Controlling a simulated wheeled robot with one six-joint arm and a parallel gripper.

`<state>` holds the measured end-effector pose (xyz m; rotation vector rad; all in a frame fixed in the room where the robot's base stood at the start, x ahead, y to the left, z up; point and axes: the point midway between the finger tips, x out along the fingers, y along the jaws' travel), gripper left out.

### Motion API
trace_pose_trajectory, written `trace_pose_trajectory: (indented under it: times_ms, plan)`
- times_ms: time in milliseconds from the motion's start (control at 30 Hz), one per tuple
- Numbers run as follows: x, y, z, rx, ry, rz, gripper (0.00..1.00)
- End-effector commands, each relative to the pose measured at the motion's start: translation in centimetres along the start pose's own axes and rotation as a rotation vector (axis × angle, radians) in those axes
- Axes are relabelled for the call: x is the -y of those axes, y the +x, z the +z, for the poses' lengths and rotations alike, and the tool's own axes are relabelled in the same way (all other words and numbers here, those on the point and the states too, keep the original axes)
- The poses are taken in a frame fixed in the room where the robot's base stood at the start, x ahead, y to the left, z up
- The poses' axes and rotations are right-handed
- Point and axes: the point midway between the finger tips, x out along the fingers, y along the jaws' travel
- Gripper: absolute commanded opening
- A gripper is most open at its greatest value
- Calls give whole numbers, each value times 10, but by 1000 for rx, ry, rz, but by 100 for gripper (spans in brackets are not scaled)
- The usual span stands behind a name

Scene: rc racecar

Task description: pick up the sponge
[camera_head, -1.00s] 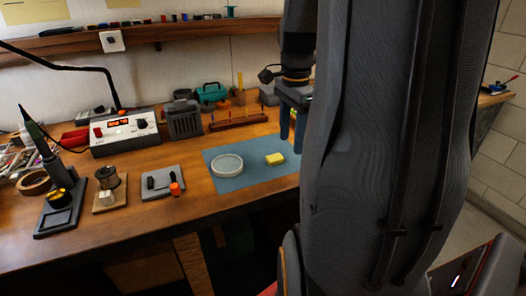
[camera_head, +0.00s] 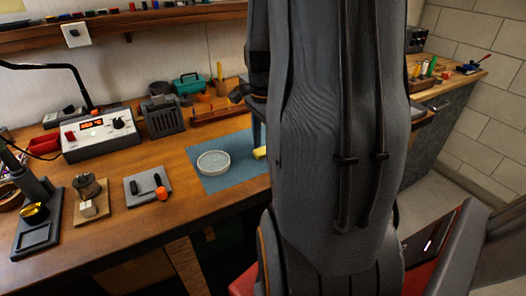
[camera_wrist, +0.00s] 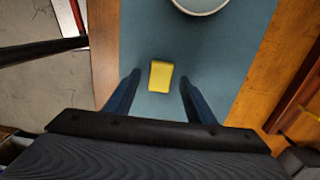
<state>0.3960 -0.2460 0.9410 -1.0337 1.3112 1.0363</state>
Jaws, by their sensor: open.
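The yellow sponge (camera_wrist: 161,76) lies on the blue mat (camera_wrist: 222,60) in the wrist view, between and a little beyond the fingertips of my gripper (camera_wrist: 160,78). The fingers are apart and do not touch it. In the head view only the left end of the sponge (camera_head: 259,153) shows beside my arm, on the mat (camera_head: 225,180). My arm hides most of the gripper there; part of a blue finger (camera_head: 257,125) shows above the sponge.
A round white dish (camera_head: 213,163) stands on the mat left of the sponge. A small grey mat with an orange cap (camera_head: 161,193), a soldering station (camera_head: 100,137) and a wooden rack (camera_head: 212,112) stand farther left and behind. The bench's front edge is close.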

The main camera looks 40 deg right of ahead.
Motion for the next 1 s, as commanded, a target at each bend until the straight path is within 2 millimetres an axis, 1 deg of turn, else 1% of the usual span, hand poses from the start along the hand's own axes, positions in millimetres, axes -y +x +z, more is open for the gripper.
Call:
trace_pose_trajectory:
  times_ms: [100, 267, 300, 367, 400, 533, 567, 867, 1000]
  plan:
    - [0, 4, -1, 0, 1, -1, 50]
    - [0, 4, -1, -1, 2, -2, 50]
    - [0, 4, -1, -1, 2, -2, 47]
    - [0, 4, -1, -1, 2, -2, 36]
    - [0, 4, -1, -1, 2, -2, 30]
    - [0, 4, -1, -1, 2, -1, 8]
    - [0, 4, -1, -1, 2, -1, 7]
    - [0, 3, -1, -1, 2, -2, 6]
    - [1, -7, -1, -2, 2, -5, 6]
